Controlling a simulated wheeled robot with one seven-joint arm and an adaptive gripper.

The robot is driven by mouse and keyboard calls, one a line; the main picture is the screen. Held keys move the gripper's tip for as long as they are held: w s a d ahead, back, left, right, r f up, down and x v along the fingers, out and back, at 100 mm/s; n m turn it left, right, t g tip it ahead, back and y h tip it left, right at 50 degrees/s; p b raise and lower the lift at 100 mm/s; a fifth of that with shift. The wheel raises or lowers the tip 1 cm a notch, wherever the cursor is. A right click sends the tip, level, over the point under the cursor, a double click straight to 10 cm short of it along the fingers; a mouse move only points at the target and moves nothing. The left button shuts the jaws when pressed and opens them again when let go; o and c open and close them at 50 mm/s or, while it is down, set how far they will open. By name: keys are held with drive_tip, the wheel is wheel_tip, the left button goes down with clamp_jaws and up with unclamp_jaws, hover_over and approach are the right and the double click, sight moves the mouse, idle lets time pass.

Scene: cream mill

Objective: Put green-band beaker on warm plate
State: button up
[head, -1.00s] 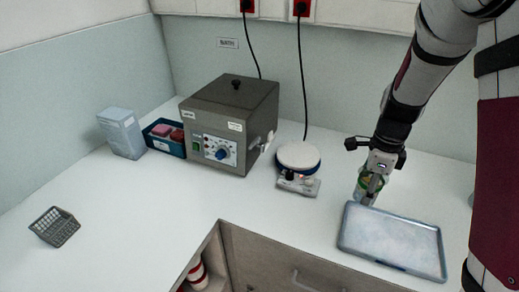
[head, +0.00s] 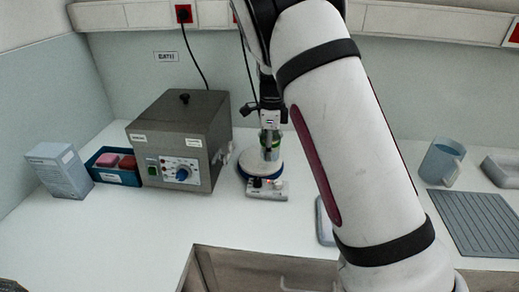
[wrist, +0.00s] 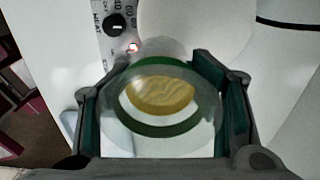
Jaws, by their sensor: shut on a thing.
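My gripper (head: 269,128) is shut on the green-band beaker (wrist: 160,100), a clear glass with a green band and yellowish contents. In the wrist view the beaker sits between the two dark fingers. In the head view the beaker (head: 270,141) appears upright at the warm plate (head: 258,171), which has a round white top and a blue rim. The plate's white top (wrist: 195,25) shows just beyond the beaker in the wrist view. I cannot tell whether the beaker's base touches the plate.
A grey bath unit (head: 180,140) stands left of the plate. A blue tray (head: 117,175) and a pale box (head: 60,171) are further left. A metal tray (head: 324,226) is mostly hidden by my arm. A jug (head: 441,162) and ribbed mat (head: 480,222) are at right.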

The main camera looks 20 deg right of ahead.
drive_tip(key=w, duration=0.1)
drive_tip(key=w+a, duration=0.1)
drive_tip(key=w, duration=0.3)
drive_tip(key=shift+w+a+f, duration=0.25)
drive_tip(key=shift+f, duration=0.05)
drive_tip(key=shift+f+p, duration=0.4)
drive_tip(key=shift+f, duration=1.35)
drive_tip(key=o, duration=1.3)
drive_tip(key=shift+f, duration=0.1)
